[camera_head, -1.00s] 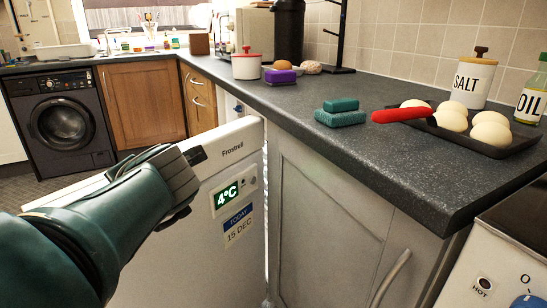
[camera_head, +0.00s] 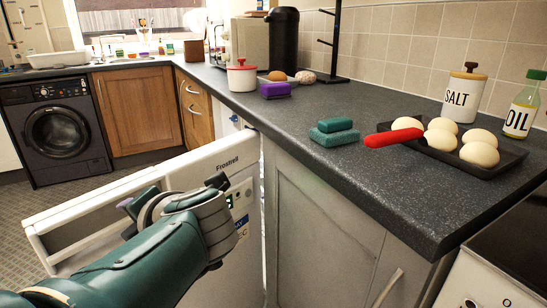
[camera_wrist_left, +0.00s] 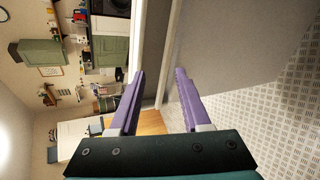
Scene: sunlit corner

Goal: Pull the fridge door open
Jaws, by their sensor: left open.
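The white fridge door (camera_head: 237,174), marked Frostrell, stands ajar, angled out from the counter front in the head view. A white frame around a dark recess (camera_head: 88,222) shows at its left end. My left forearm and wrist lie in front of the door and cover most of its display. One purple finger of my left gripper (camera_head: 138,200) shows near the recess; the other is hidden there. In the left wrist view both purple fingers of the gripper (camera_wrist_left: 158,75) are apart, with a pale upright edge beyond and between them. I cannot tell whether they touch the door. My right gripper is out of view.
The dark counter (camera_head: 330,175) runs along the right, with a red-handled egg tray (camera_head: 506,163), green sponges (camera_head: 335,132) and a salt jar (camera_head: 462,97). A washing machine (camera_head: 57,133) stands at the back left. Floor (camera_head: 95,187) is clear between it and the door.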

